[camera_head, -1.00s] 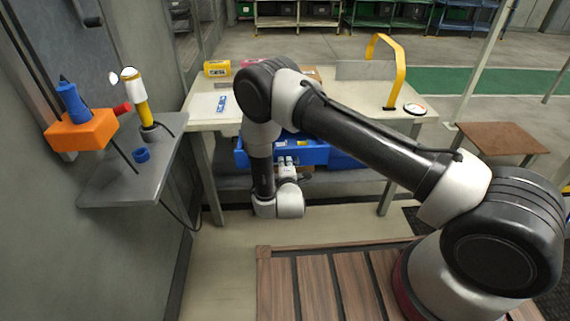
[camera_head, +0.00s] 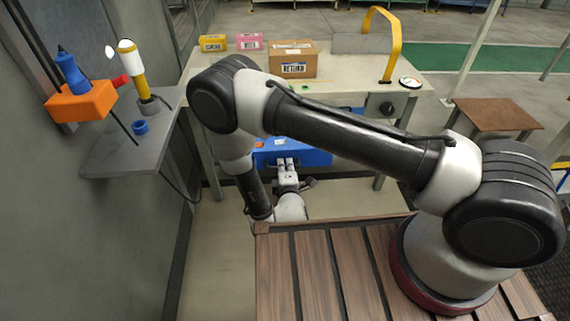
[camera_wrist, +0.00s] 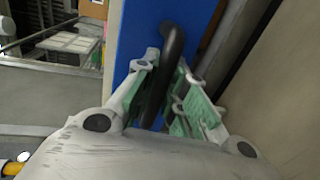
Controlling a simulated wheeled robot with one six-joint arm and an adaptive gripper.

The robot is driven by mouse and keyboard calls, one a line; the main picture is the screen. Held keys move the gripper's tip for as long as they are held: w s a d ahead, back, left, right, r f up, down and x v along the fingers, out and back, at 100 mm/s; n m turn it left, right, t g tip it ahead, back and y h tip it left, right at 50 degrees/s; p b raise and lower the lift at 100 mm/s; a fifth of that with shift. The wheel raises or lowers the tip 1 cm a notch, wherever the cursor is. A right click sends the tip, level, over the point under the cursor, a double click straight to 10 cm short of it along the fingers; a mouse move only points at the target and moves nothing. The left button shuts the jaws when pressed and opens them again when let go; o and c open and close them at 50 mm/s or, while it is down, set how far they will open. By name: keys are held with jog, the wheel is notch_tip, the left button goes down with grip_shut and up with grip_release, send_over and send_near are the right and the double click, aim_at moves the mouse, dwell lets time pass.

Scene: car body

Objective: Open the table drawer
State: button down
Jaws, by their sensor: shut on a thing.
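The blue drawer (camera_head: 315,158) sits under the worktable's top and stands out from it toward me, with small things partly visible inside. My gripper (camera_head: 287,163) is at the drawer's front. In the wrist view, the blue drawer front (camera_wrist: 135,32) fills the upper middle, with a black bar handle (camera_wrist: 172,42) on it. My gripper (camera_wrist: 163,80) is shut on this handle, its green-padded fingers on either side of the bar. My arm hides part of the drawer in the head view.
The worktable (camera_head: 345,80) carries a cardboard box (camera_head: 293,62), a yellow box (camera_head: 213,43), a pink box (camera_head: 250,41) and a yellow arch (camera_head: 400,40). A grey wall shelf (camera_head: 110,165) with tools stands close on the left. A brown stool (camera_head: 492,113) is at the right.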

jog(key=c, duration=1.7)
grip_release()
